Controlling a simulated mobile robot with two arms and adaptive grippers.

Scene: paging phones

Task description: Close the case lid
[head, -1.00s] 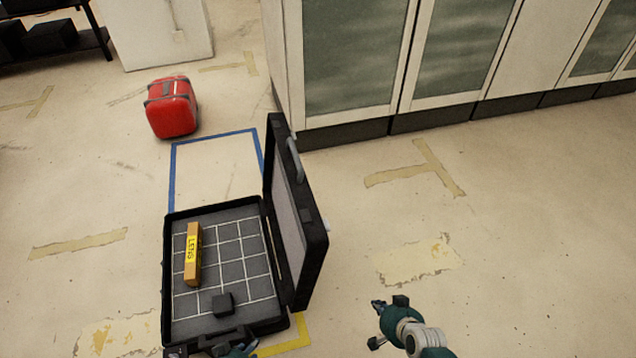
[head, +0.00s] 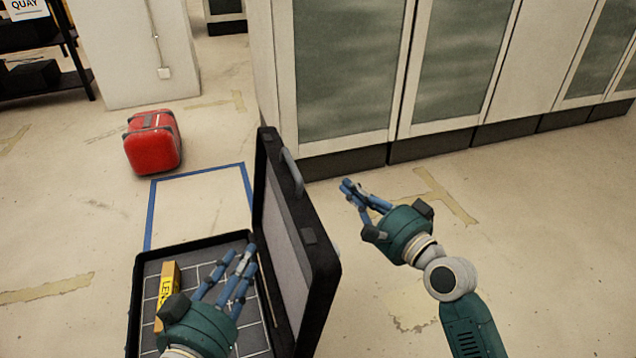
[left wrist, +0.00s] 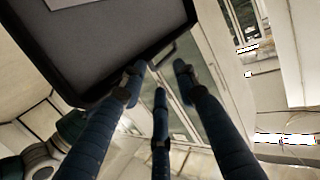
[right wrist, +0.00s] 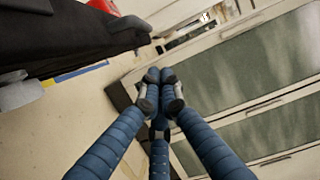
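The black case lies open on the floor, its base (head: 195,244) lined with a gridded grey mat. Its lid (head: 285,215) stands upright along the base's right side, with a grey handle (head: 291,172) on its outer edge. A yellow LENS box (head: 168,285) lies in the base. My left gripper (head: 238,262) is open, fingers spread, over the base on the lid's inner side; the lid's grey lining fills the upper left of the left wrist view (left wrist: 105,40). My right gripper (head: 352,190) is shut and empty, right of the lid and apart from it.
A red case (head: 152,143) stands on the floor behind. Blue tape (head: 200,171) outlines an area behind the base. A row of cabinets (head: 345,70) stands close behind the lid at right. The floor at far right is clear.

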